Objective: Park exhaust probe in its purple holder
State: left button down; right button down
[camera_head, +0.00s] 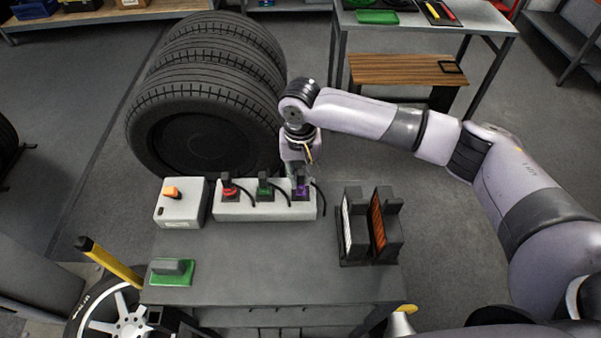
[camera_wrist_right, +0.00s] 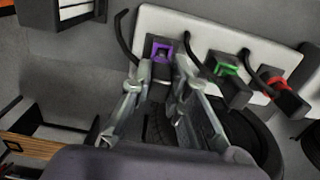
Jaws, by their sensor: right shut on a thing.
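A white holder block (camera_head: 265,211) stands at the back of the grey bench with red, green and purple stations, each with a black cable. At its right end is the purple holder (camera_head: 301,191), which also shows in the wrist view (camera_wrist_right: 163,47). My right gripper (camera_head: 301,172) reaches down over this end from behind. In the wrist view its fingers (camera_wrist_right: 162,72) stand either side of the dark exhaust probe at the purple holder, shut on it. The fingers partly hide the probe. I cannot tell how deep it sits. My left gripper is not in view.
The green station (camera_head: 264,190) and red station (camera_head: 229,191) stand close by. A white box with an orange knob (camera_head: 181,202) is to the left, and dark upright racks (camera_head: 381,230) are to the right. Stacked tyres (camera_head: 205,100) stand behind. The bench's front middle (camera_head: 270,265) is clear.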

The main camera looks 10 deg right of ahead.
jog(key=shift+f, duration=0.35)
jog(key=shift+f, duration=0.25)
jog(key=c, duration=1.5)
grip_release()
jog(key=shift+o, duration=0.2)
notch_tip(320, 180, up, 12)
jog(key=shift+f, duration=0.1)
